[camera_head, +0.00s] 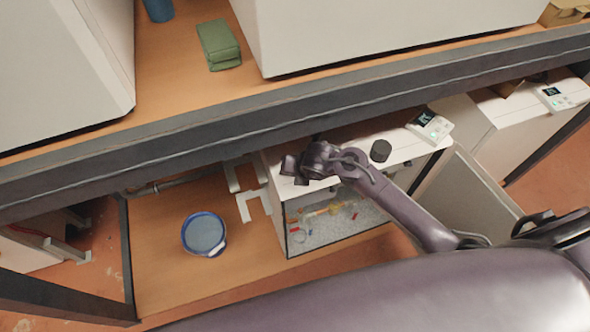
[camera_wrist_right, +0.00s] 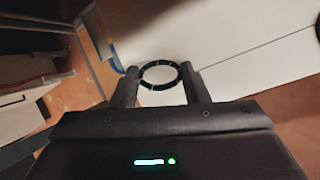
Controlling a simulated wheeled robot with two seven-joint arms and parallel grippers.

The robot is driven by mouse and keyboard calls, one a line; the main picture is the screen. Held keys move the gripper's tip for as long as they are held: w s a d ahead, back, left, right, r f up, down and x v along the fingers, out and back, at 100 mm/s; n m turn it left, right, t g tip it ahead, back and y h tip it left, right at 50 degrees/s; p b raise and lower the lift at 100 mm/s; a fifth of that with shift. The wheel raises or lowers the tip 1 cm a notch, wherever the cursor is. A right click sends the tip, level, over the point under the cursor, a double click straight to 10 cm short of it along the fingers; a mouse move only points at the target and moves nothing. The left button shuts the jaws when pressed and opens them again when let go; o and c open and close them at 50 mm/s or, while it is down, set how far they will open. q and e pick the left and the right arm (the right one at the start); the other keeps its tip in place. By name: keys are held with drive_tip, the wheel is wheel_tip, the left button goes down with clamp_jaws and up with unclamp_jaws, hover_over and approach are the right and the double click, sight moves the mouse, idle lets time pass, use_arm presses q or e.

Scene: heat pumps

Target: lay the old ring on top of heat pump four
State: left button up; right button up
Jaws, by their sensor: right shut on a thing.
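My right gripper (camera_head: 296,169) is over the left end of the white top of an open-fronted unit (camera_head: 355,150), which looks like a heat pump; no number is readable. In the right wrist view my right gripper (camera_wrist_right: 162,84) is shut on a thin black ring (camera_wrist_right: 160,88) with small pale marks, held between the fingertips over a white surface. I cannot tell whether the ring touches that surface. In the head view the ring is not clear behind the gripper. My left gripper is not in view.
A black round cap (camera_head: 381,151) and a display panel (camera_head: 430,126) sit right of the gripper on the unit's top. A blue-rimmed bucket (camera_head: 204,234) stands on the wooden board at left. A dark beam (camera_head: 200,145) runs behind; a green bag (camera_head: 219,45) lies on the shelf beyond.

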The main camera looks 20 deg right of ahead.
drive_tip(key=shift+f, duration=0.2)
drive_tip(key=o, duration=0.9)
drive_tip(key=shift+o, duration=0.2)
drive_tip(key=shift+r, duration=0.25)
drive_tip(key=shift+s+d+r, duration=0.1)
drive_tip(key=shift+s+r, duration=0.1)
drive_tip(key=shift+r, duration=0.1)
drive_tip(key=p+v, duration=0.2)
drive_tip(key=v, duration=0.9)
drive_tip(key=shift+s, duration=0.1)
